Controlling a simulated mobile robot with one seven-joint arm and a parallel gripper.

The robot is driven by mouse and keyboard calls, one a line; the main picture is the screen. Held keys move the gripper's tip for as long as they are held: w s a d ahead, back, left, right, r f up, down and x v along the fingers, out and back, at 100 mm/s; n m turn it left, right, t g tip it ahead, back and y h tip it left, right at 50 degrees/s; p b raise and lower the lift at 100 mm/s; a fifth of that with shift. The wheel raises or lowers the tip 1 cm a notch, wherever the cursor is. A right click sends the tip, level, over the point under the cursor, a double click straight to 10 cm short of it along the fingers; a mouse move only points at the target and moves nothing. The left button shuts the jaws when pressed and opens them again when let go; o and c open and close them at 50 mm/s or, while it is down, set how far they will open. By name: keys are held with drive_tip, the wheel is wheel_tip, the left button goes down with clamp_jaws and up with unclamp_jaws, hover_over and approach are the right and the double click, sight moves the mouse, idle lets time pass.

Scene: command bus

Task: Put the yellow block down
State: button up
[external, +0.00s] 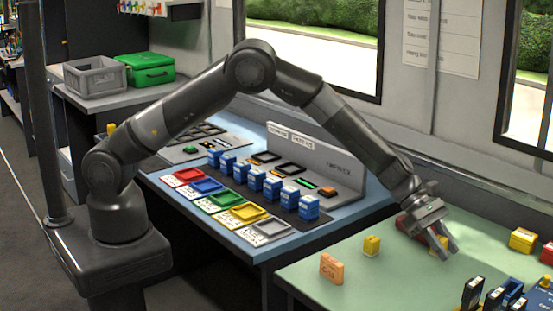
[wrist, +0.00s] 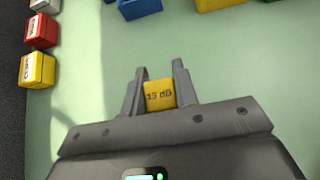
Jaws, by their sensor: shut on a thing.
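My gripper (external: 447,252) is over the green table top (external: 390,275) at the right, pointing down. In the wrist view my gripper (wrist: 160,76) is shut on a yellow block (wrist: 160,95) with dark lettering, held between the two fingers. The same yellow block (external: 434,240) is partly hidden by the fingers in the external view. I cannot tell whether it touches the table.
Another yellow block (external: 372,245) and an orange block (external: 332,268) stand left of my gripper. Yellow (external: 522,240) and red (external: 547,254) blocks stand at the right. Dark and blue items (external: 495,293) crowd the front right corner.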

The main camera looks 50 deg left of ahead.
sight(439, 272)
drive_tip(key=shift+f, duration=1.95)
drive_tip(key=shift+f, duration=0.2)
drive_tip(key=o, duration=1)
drive_tip(key=shift+r, duration=0.1)
